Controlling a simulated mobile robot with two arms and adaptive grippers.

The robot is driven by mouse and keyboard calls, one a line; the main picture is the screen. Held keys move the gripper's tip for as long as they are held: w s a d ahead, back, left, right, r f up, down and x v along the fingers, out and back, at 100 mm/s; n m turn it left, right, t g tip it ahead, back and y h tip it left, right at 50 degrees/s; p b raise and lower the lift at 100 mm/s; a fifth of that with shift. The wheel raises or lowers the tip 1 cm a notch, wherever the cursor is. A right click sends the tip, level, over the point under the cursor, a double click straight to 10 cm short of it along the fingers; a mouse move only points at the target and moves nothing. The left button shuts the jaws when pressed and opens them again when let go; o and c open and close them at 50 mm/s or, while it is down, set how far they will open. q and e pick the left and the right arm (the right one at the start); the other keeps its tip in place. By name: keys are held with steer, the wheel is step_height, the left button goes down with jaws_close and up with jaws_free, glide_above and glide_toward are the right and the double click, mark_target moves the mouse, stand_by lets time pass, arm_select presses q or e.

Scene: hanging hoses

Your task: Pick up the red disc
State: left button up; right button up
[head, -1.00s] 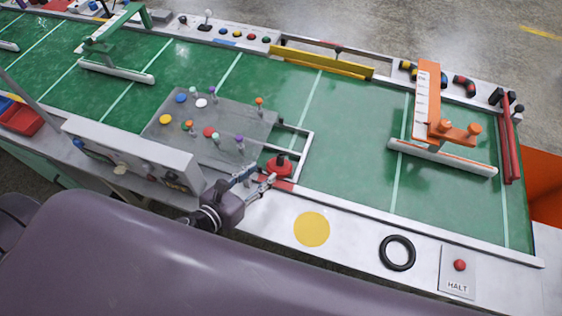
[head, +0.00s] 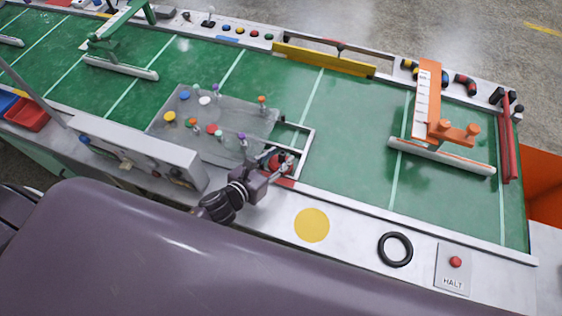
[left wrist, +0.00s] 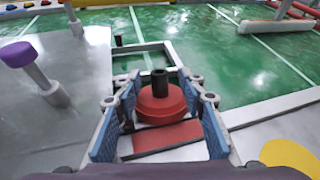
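The red disc (left wrist: 160,103) has a dark upright knob (left wrist: 160,82) on top and sits at the red patch (left wrist: 165,136) beside a white frame on the near edge of the green table. In the head view the disc (head: 274,163) is partly covered by my left gripper (head: 278,161). In the left wrist view the two blue-padded fingers of my left gripper (left wrist: 160,115) stand on either side of the disc, open, with small gaps seeming to show. My right gripper is not in view.
A grey plate (head: 190,145) with coloured discs and pegs lies left of the gripper. A grey control box (head: 130,150) stands at the near edge. A yellow circle (head: 312,225), a black ring (head: 395,249) and a HALT button (head: 456,262) lie to the right.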

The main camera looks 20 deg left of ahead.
mark_target(278, 164)
arm_select(q)
jaws_close()
steer(key=shift+r, duration=0.1)
step_height(278, 164, up, 10)
steer(key=shift+p, duration=0.45)
